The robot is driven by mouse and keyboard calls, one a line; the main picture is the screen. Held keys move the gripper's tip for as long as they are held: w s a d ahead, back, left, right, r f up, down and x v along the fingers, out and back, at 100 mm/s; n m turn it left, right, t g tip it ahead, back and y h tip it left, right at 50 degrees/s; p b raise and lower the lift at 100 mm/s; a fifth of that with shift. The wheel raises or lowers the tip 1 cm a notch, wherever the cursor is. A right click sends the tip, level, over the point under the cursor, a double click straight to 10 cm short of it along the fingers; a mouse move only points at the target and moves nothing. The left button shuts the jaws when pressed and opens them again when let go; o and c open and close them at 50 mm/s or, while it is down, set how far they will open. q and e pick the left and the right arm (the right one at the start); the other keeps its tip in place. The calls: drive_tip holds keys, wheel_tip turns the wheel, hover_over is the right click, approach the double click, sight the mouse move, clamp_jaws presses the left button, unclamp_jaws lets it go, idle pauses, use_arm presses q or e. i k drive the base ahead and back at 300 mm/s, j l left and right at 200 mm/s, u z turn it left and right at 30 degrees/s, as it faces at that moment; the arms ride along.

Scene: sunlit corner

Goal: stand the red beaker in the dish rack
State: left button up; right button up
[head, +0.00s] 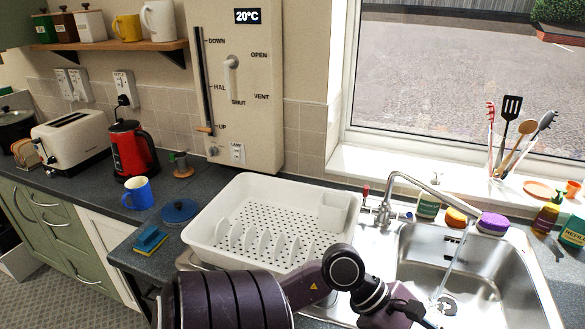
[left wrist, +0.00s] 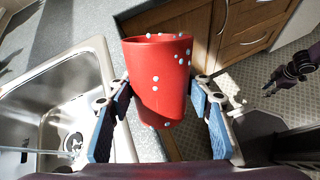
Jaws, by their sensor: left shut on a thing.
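The red beaker (left wrist: 158,85), dotted with pale drops, is between the blue-padded fingers of my left gripper (left wrist: 162,115) in the left wrist view. The gripper is shut on it. It is held near the sink's edge; the head view does not show it. The white dish rack (head: 275,222) stands on the counter left of the sink in the head view. It is empty, with a row of upright dividers and a small cup holder at its right. My left arm crosses in front of it. My right gripper (left wrist: 272,88) shows small in the left wrist view; its jaw state is unclear.
The steel sink (head: 470,262) is right of the rack, with its tap (head: 410,180) running. A red kettle (head: 132,150) stands further back.

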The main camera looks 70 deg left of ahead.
sight(254, 208)
drive_tip(key=k+j, duration=0.3)
drive_tip(key=k, duration=0.15)
drive_tip(key=k+j, duration=0.35)
drive_tip(key=k, duration=0.15)
